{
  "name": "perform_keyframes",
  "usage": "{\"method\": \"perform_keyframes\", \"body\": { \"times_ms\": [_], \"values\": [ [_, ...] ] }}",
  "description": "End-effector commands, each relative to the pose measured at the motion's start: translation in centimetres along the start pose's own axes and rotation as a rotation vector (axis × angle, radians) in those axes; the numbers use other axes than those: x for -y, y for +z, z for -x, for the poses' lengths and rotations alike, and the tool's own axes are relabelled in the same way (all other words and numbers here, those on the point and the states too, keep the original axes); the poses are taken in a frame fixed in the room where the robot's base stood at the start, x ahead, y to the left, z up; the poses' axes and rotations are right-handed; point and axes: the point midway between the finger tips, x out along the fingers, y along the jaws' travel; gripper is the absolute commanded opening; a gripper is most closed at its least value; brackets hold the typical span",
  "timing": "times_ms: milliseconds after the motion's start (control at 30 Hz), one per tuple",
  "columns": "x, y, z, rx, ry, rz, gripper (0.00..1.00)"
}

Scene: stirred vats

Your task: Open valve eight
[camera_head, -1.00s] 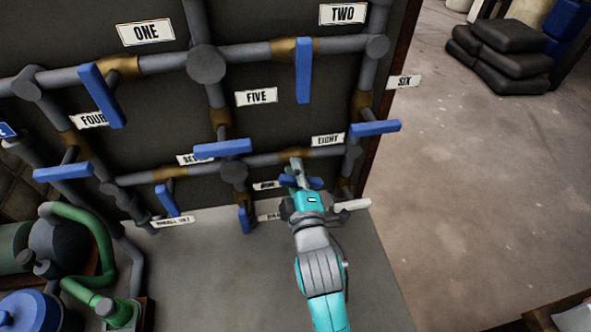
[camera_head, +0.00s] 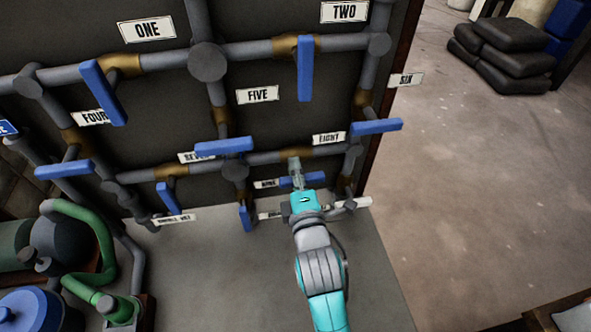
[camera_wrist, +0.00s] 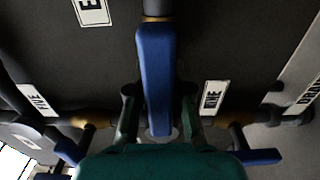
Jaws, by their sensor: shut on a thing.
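The EIGHT label (camera_head: 328,138) sits above the brass body (camera_head: 294,157) of valve eight on a horizontal grey pipe. Its blue handle (camera_head: 316,178) lies roughly level, along the pipe, partly hidden by my gripper. My gripper (camera_head: 298,178) reaches up to it from below and is shut on it. In the wrist view the blue handle (camera_wrist: 155,75) stands upright in the picture, in line with a pipe and brass fitting behind it. My dark green fingers (camera_wrist: 158,122) lie on both sides of its lower part, and my palm hides what is below.
Valve six's blue handle (camera_head: 377,126) juts out close on the right, and another blue handle (camera_head: 223,146) on the left. The NINE label (camera_head: 266,184) is just left of my gripper. Green pipes (camera_head: 92,235) and a blue vat lid (camera_head: 25,308) stand lower left.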

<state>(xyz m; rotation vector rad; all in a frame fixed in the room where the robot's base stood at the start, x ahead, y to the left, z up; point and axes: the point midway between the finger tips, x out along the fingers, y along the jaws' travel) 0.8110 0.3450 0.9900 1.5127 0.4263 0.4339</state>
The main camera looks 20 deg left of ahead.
Motion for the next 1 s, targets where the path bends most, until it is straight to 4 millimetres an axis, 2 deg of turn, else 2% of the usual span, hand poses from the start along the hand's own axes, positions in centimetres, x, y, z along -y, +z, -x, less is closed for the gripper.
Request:
{"method": "perform_keyframes", "body": {
  "times_ms": [200, 233, 300, 700, 867, 1000],
  "values": [
    [0.1, -0.1, 0.0, -0.001, -0.002, 0.001, 0.00],
    [0.1, -0.1, 0.0, -0.001, -0.002, 0.001, 0.27],
    [0.1, 0.0, 0.0, -0.001, -0.002, 0.001, 0.45],
    [0.1, 0.0, 0.4, 0.000, -0.002, 0.000, 0.45],
    [0.2, 0.0, 2.4, -0.001, -0.003, -0.001, 0.45],
    [0.2, 0.0, 4.9, -0.001, -0.004, -0.001, 0.45]
  ]
}}
